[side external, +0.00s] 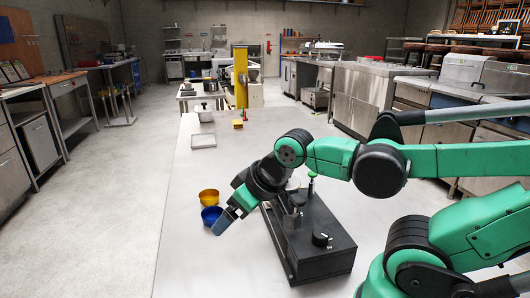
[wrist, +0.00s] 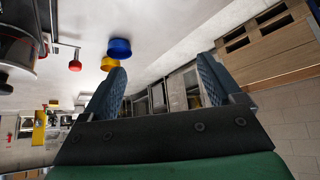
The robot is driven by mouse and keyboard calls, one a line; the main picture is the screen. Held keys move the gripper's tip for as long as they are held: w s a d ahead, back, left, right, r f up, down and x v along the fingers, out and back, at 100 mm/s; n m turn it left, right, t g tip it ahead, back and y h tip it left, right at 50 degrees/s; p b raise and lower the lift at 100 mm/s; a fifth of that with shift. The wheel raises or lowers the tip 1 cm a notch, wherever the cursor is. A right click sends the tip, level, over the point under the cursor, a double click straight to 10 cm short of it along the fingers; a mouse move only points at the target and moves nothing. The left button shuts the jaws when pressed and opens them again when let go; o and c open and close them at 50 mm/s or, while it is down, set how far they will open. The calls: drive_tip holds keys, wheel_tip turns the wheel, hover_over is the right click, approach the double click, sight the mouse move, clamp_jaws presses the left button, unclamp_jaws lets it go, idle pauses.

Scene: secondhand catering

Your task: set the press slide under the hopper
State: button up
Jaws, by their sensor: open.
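The press is a dark grey box-like machine (side external: 325,262) on the pale table, with a black knob (side external: 320,239) on top and a short grey cylinder (side external: 291,222) at its left end. An upright lever (side external: 311,185) stands behind, partly covered by my arm. I cannot tell which part is the hopper or the slide. In the wrist view a red ball knob (wrist: 75,65) on a thin rod shows beside a metallic body at the upper left. My gripper (side external: 220,222) is open and empty, low at the press's left, by the blue bowl; its two blue fingers (wrist: 160,66) stand apart.
A blue bowl (side external: 211,216) and a yellow bowl (side external: 209,196) sit left of the press; the blue one shows in the wrist view (wrist: 119,48). A white tray (side external: 203,141) and a pot (side external: 205,114) stand farther back. The table's left front (side external: 185,265) is clear.

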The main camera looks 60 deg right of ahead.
drive_tip(key=shift+w+d+r, duration=0.2)
drive_tip(key=shift+c, duration=1)
drive_tip(key=w+d+f+m+g, duration=0.1)
drive_tip(key=w+d+m+g, duration=0.1)
drive_tip(key=w+d+m, duration=0.2)
drive_tip(key=w+d+f+m+g, duration=0.1)
drive_tip(key=w+d+m+g, duration=0.1)
drive_tip(key=w+d+m, duration=0.2)
drive_tip(key=w+d+f+m+g, duration=0.1)
drive_tip(key=w+d+m+g, duration=0.1)
drive_tip(key=d+m, duration=0.7)
drive_tip(key=shift+w+d+f+m+g, duration=0.1)
drive_tip(key=shift+w+d+m+g, duration=0.25)
drive_tip(key=shift+w+d, duration=0.5)
drive_tip(key=shift+w+d+f, duration=0.1)
drive_tip(key=shift+d+f, duration=0.05)
drive_tip(key=shift+f, duration=2.85)
drive_tip(key=shift+c, duration=0.2)
clamp_jaws()
